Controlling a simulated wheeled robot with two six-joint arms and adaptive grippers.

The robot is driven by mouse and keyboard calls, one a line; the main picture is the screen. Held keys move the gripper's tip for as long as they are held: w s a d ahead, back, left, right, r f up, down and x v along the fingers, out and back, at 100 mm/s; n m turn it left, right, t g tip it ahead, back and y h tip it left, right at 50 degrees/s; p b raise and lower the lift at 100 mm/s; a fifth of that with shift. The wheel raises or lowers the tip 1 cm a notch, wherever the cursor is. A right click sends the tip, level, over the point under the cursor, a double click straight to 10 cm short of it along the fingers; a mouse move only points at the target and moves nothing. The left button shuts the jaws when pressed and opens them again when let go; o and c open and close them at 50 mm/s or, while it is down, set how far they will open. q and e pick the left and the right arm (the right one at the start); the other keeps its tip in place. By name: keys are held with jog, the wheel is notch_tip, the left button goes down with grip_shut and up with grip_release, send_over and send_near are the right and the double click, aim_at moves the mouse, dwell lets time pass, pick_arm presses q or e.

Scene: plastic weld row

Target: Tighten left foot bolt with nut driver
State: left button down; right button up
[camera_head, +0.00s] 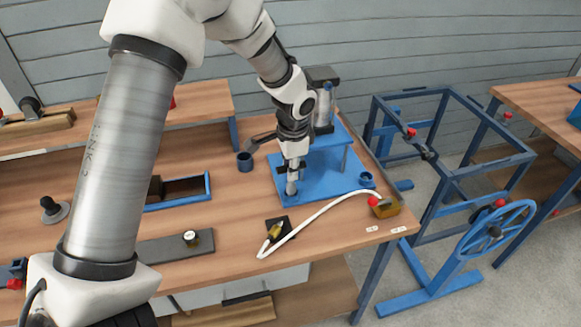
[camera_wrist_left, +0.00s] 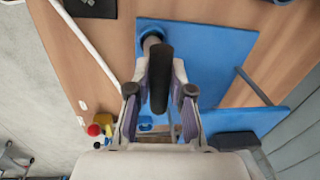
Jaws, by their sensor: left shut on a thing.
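My left gripper (camera_head: 291,174) reaches down over the front left corner of the blue base plate (camera_head: 325,185). It is shut on the nut driver, whose black handle (camera_wrist_left: 160,78) shows between the fingers (camera_wrist_left: 160,95) in the left wrist view. Its grey shaft (camera_wrist_left: 150,42) points at the blue round foot (camera_wrist_left: 165,28) on that corner. The bolt head is hidden, so I cannot tell whether the driver is seated on it. A second blue foot (camera_head: 367,179) sits at the plate's right corner. My right gripper is not in view.
A white hose (camera_head: 320,212) runs in front of the plate to a yellow block (camera_head: 386,207) with a red knob. A black pad (camera_head: 279,228) lies at its left end. A blue cup (camera_head: 245,161) stands left of the plate. A blue frame (camera_head: 440,150) stands right.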

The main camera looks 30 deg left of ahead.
pick_arm(q)
jog(key=shift+f, duration=0.2)
jog(key=shift+f, duration=0.6)
jog(key=shift+f, duration=0.2)
dwell(0.8)
